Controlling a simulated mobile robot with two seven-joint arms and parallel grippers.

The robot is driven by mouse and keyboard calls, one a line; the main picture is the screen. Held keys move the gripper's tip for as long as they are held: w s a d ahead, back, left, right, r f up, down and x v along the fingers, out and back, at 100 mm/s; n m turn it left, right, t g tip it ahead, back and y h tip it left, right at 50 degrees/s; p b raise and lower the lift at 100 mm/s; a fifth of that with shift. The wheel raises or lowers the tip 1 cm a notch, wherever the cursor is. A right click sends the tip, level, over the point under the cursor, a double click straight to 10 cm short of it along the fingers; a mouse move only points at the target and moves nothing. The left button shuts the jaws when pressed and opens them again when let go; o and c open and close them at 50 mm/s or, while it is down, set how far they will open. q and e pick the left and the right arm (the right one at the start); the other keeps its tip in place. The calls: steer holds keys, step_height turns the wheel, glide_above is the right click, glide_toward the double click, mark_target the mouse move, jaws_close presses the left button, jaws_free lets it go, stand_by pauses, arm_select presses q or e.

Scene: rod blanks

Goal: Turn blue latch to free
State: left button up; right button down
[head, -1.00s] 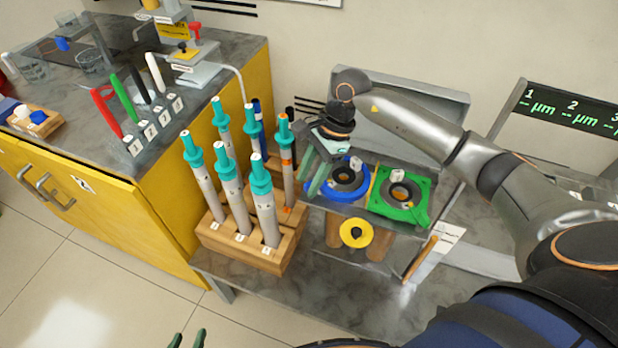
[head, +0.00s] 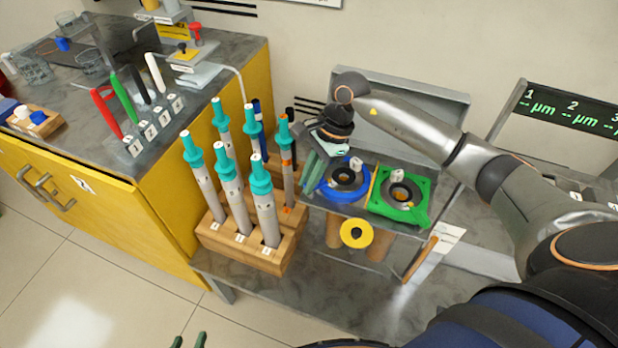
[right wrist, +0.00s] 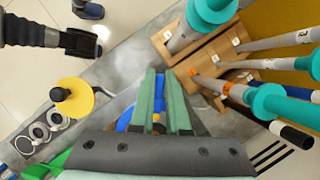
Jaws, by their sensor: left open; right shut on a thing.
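The blue latch (head: 332,192) is a blue ring around a dark round opening, on the left half of a raised fixture. My right gripper (head: 311,181) is at the left side of this ring, its green fingers pointing down. In the right wrist view its fingers (right wrist: 160,105) are close together, with a strip of blue latch (right wrist: 127,118) beside and between them. It is shut on part of the latch; the exact grip point is partly hidden. My left gripper (head: 188,341) shows only its green fingertips at the bottom edge, apart and empty.
A green ring plate (head: 416,213) sits right of the blue one. A yellow disc (head: 357,233) is on the fixture's front. A wooden rack (head: 254,256) of teal-topped rods stands close left of my right gripper. A display (head: 570,112) stands at right.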

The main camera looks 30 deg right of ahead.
stand_by(0.3)
steer(key=shift+m, duration=0.3)
steer(key=m+t, duration=0.1)
steer(key=m, duration=0.2)
steer(key=shift+t, duration=0.3)
steer(key=m+t, duration=0.1)
steer(key=m, duration=0.3)
steer(key=shift+w+h+b, duration=0.15)
steer(key=shift+h+b, duration=0.25)
steer(key=shift+d+m+t+h, duration=0.1)
steer(key=shift+m+t+h, duration=0.25)
steer(key=shift+m, duration=0.85)
steer(key=c, duration=0.9)
jaws_free()
steer(key=shift+r, duration=0.1)
